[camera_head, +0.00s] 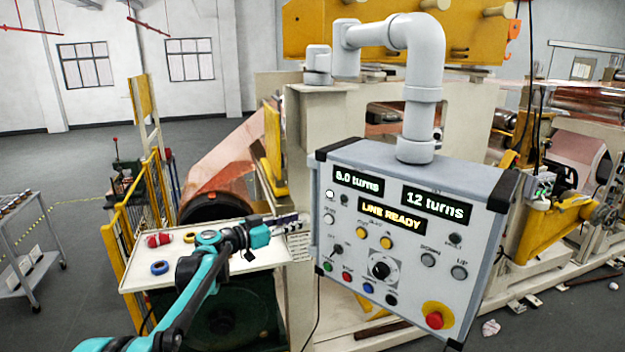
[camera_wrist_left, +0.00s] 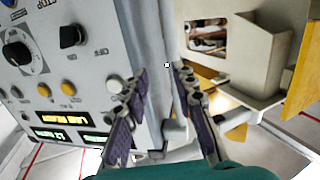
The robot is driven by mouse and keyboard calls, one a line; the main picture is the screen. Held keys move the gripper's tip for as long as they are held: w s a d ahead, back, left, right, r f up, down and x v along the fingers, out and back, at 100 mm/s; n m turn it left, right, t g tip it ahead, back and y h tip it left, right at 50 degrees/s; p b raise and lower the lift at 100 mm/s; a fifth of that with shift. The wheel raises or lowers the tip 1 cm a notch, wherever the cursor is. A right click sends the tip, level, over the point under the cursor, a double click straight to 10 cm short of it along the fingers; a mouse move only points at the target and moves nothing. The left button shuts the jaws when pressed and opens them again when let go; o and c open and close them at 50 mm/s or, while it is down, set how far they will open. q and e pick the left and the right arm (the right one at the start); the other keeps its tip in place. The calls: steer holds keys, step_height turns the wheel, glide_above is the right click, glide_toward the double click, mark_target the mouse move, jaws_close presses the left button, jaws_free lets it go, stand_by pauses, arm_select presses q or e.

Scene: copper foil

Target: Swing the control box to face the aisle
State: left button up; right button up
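The control box (camera_head: 408,230) is a grey panel with dark corners, hanging from a thick grey pipe arm (camera_head: 415,85). Its front, with lit displays, a black dial and a red button on yellow, faces me, turned somewhat left. My left gripper (camera_head: 292,223) is at the box's left edge, around mid-height. In the left wrist view, my left gripper (camera_wrist_left: 161,72) has its fingers apart. One finger overlaps the panel front (camera_wrist_left: 60,75); the box's grey side shows between the fingers. I cannot tell whether they touch it. My right gripper is not in view.
A cream tray table (camera_head: 215,272) with red, yellow and blue rolls stands left of the box, under my left arm. A yellow railing (camera_head: 118,245) and a grey cart (camera_head: 30,245) are farther left. Machinery with copper foil (camera_head: 590,150) fills the space behind.

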arm_select(q)
steer(key=w+d+r+p, duration=0.2)
steer(key=w+d, duration=0.3)
steer(key=w, duration=0.2)
steer(key=shift+w+d+t+h+p, duration=0.15)
steer(key=shift+d+t+h+p, duration=0.15)
steer(key=shift+p, duration=0.1)
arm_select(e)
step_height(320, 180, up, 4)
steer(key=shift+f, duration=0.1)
arm_select(q)
jaws_close()
